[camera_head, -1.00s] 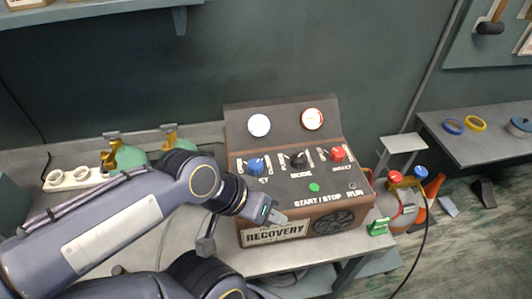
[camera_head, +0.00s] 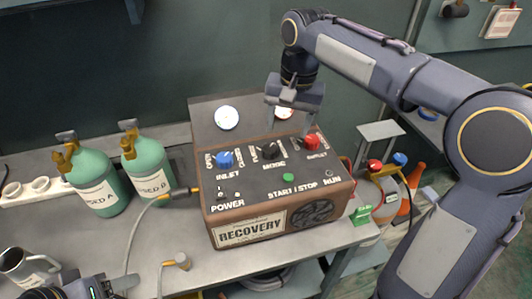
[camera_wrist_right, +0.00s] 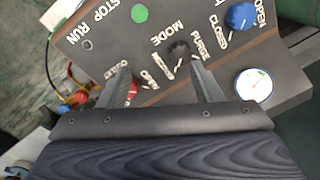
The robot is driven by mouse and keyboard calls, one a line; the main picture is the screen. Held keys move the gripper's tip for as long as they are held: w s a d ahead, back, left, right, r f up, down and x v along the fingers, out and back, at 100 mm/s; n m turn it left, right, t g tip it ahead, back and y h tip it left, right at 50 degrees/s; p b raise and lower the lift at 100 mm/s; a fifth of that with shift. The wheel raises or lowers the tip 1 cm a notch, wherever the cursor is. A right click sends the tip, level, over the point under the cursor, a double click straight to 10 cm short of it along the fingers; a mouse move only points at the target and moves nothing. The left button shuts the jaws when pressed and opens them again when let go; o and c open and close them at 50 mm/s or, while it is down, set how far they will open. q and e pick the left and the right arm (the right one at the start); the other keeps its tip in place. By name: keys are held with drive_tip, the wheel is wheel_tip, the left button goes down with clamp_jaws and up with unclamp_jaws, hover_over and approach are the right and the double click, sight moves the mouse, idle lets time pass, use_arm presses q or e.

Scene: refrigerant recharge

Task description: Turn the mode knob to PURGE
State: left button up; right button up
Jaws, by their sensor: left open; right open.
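The recovery machine (camera_head: 262,205) stands on the bench with its sloped panel facing up. The black mode knob (camera_head: 269,150) sits between the blue inlet knob (camera_head: 225,158) and a red knob (camera_head: 311,142). In the right wrist view the mode knob (camera_wrist_right: 178,50) shows beside the PURGE label (camera_wrist_right: 201,45); its pointer direction is too small to tell. My right gripper (camera_head: 290,127) is open and empty, pointing down above the panel near the mode and red knobs, apparently apart from them. Its two fingers (camera_wrist_right: 161,85) also show in the wrist view. My left gripper (camera_head: 118,284) is open at the lower left, partly cut off.
Two green cylinders (camera_head: 96,183) (camera_head: 149,170) stand left of the machine. A hose with a fitting (camera_head: 180,192) and a metal mug (camera_head: 24,268) are on the bench. Gauges (camera_head: 227,117) rise behind the panel. Bench space in front of the machine is mostly clear.

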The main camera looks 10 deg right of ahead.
drive_tip(key=m+h, duration=0.1)
hover_over(269, 148)
wheel_tip(269, 148, down, 2)
drive_tip(key=shift+f+g+b, duration=0.15)
drive_tip(key=shift+g+b, duration=0.15)
drive_tip(key=shift+b, duration=0.05)
wheel_tip(269, 148, down, 8)
drive_tip(key=shift+r+b, duration=0.25)
drive_tip(key=shift+b, duration=0.05)
drive_tip(key=c, duration=1)
